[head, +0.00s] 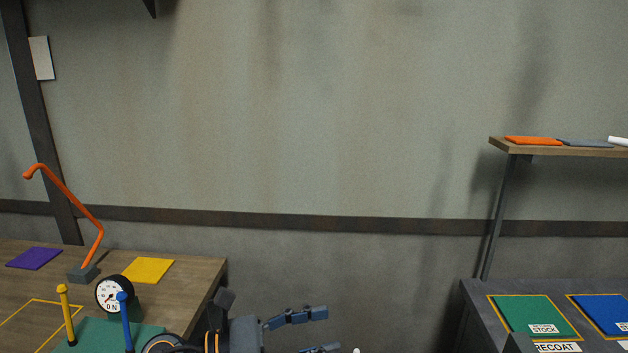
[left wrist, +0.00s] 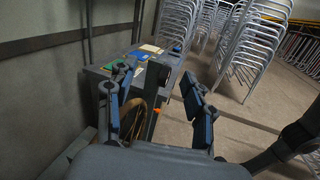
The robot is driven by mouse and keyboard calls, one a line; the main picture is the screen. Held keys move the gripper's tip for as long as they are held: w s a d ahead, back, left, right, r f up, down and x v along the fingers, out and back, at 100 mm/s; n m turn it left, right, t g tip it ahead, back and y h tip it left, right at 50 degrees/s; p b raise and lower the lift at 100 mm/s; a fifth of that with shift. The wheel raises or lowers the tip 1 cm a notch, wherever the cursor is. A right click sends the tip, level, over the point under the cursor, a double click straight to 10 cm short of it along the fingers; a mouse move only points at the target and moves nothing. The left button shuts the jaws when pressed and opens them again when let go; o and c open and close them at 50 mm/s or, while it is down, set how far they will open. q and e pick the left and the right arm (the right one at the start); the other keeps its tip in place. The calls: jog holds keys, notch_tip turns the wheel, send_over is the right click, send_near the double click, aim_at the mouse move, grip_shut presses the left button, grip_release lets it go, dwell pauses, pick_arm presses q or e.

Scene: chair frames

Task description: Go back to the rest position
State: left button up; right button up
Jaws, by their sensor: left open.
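My left gripper (head: 305,333) is at the bottom of the head view, just right of the wooden bench. Its two fingers are spread apart and point right, with nothing between them. In the left wrist view my left gripper (left wrist: 160,98) also shows open and empty, its fingers pointing toward a grey bench (left wrist: 106,75) and the floor beyond. My right gripper does not show in either view.
The wooden bench (head: 205,273) holds an orange bent rod (head: 68,200), a gauge (head: 113,294) and yellow and blue levers. A grey bench (head: 477,303) with coloured pads and a shelf (head: 560,148) stand right. Stacked chair frames (left wrist: 250,40) stand on the floor beyond.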

pick_arm(q)
jog(key=w+a+r+n+t+y, duration=0.15)
jog(key=a+n+t+y, duration=0.25)
jog(key=n+t, duration=0.6)
jog(key=w+a+r+n+t+y, duration=0.1)
jog(key=w+a+n+t+y, duration=0.3)
jog(key=n, duration=1.1)
jog(key=s+a+f+n+g+y, duration=0.25)
jog(key=a+f+n+y, duration=0.3)
jog(key=f+n, duration=0.35)
jog(key=s+a+f+n+g+y, duration=0.2)
jog(key=s+a+f+n+y, duration=0.3)
jog(key=f+n, duration=0.35)
jog(key=s+a+f+n+g, duration=0.1)
jog(key=s+f+n+g, duration=0.35)
jog(key=s+f, duration=0.45)
jog(key=s+a+f+n+g, duration=0.1)
jog(key=s+f+n+g, duration=0.4)
jog(key=s, duration=0.6)
notch_tip(320, 180, down, 26)
jog(key=s+m+g, duration=0.2)
jog(key=s+a+f+g, duration=0.1)
jog(key=s+a+f, duration=0.2)
jog(key=s+f, duration=1.3)
jog(key=shift+s+a, duration=0.15)
